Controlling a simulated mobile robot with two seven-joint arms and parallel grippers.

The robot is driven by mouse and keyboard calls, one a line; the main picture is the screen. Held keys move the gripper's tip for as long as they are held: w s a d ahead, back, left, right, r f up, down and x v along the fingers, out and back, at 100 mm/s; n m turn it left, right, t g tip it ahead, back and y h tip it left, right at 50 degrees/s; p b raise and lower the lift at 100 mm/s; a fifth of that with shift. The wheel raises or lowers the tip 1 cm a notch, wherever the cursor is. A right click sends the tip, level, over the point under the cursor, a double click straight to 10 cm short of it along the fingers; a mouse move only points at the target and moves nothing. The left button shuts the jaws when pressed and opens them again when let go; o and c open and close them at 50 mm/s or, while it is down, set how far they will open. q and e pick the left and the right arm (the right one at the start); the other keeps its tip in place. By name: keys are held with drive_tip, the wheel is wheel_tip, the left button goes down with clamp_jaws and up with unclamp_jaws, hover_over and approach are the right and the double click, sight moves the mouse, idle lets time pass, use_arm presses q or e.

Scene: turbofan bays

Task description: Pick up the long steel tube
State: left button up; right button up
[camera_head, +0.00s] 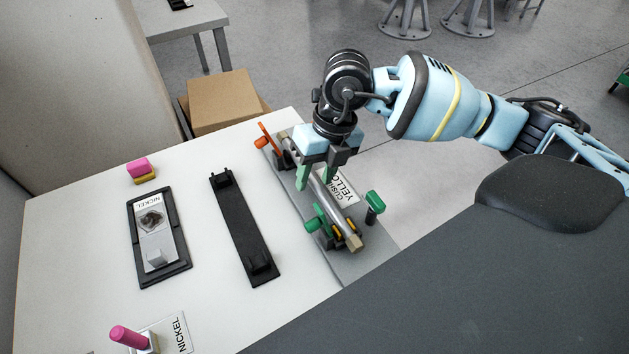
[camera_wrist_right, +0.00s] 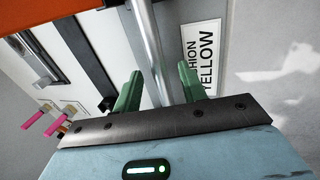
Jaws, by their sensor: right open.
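The long steel tube (camera_head: 328,206) lies along a grey fixture plate (camera_head: 362,262) at the right side of the white table, with a brass-coloured end nearest me. My right gripper (camera_head: 316,180) is above the tube's middle, its green fingers pointing down and apart. In the right wrist view the tube (camera_wrist_right: 150,45) runs between the two open fingers (camera_wrist_right: 161,80). I cannot tell whether either finger touches it. Part of the tube is hidden by the gripper in the head view. My left gripper is not in view.
Green clamps (camera_head: 375,203) stand beside the tube's near end, and an orange lever (camera_head: 267,139) is at its far end. A label reading YELLOW (camera_head: 342,187) lies right of it. A black rack (camera_head: 241,225) and a NICKEL tray (camera_head: 158,240) are to the left.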

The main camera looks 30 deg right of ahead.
sight(316, 179)
clamp_jaws()
drive_tip(key=shift+r, duration=0.1)
wheel_tip(316, 179, up, 10)
idle(0.6)
